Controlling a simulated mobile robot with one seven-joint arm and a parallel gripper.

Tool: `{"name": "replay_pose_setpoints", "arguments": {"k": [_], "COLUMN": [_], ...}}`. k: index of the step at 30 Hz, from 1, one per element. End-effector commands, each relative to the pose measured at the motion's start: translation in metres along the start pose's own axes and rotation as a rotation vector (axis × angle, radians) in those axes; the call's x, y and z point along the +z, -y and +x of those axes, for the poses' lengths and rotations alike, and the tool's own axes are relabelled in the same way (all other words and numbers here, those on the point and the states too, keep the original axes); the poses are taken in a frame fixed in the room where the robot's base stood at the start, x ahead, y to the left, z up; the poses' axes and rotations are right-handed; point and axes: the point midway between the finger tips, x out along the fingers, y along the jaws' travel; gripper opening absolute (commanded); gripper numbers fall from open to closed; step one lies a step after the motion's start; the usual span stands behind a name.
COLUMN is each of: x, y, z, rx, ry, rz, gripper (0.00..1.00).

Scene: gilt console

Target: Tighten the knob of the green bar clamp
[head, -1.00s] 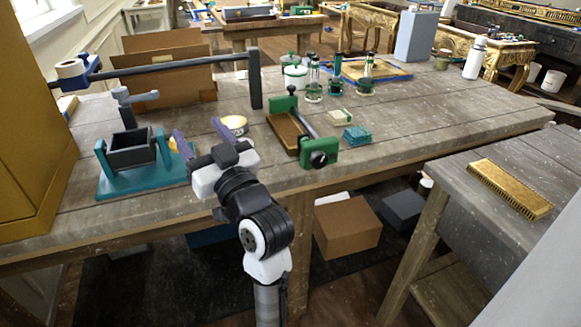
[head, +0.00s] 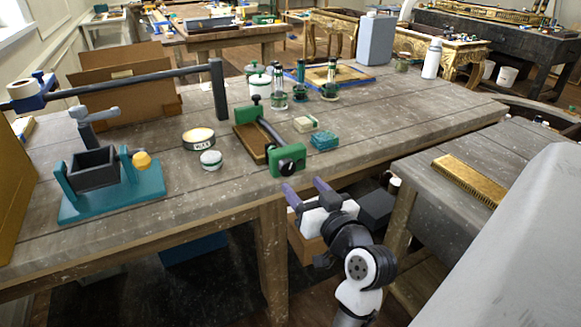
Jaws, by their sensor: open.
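The green bar clamp (head: 285,161) lies on the wooden workbench with a brown board (head: 250,141) beside its dark bar. A smaller black knob tops the far green jaw. My gripper (head: 306,190) has two purple fingers, open and empty.
A tin (head: 199,139) and small jar (head: 211,159) stand left. A teal-based vise (head: 107,182) is farther left. A side table with a brush (head: 468,180) is at right.

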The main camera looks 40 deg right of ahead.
Motion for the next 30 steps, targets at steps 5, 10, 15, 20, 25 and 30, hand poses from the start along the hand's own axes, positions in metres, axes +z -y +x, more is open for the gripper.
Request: {"name": "replay_pose_setpoints", "arguments": {"k": [5,10,15,20,25,30], "x": [-0.003,-0.002,-0.001,0.0,0.0,0.0], "y": [0.001,0.0,0.0,0.0,0.0,0.0], "z": [0.038,0.061,0.071,0.073,0.072,0.072], "rx": [-0.002,0.0,0.001,0.001,0.001,0.001], "ry": [0.001,0.0,0.0,-0.001,-0.001,-0.001], "rz": [0.0,0.0,-0.001,-0.001,-0.001,-0.001], "gripper": [0.59,0.59,0.59,0.59,0.52,0.3]}}
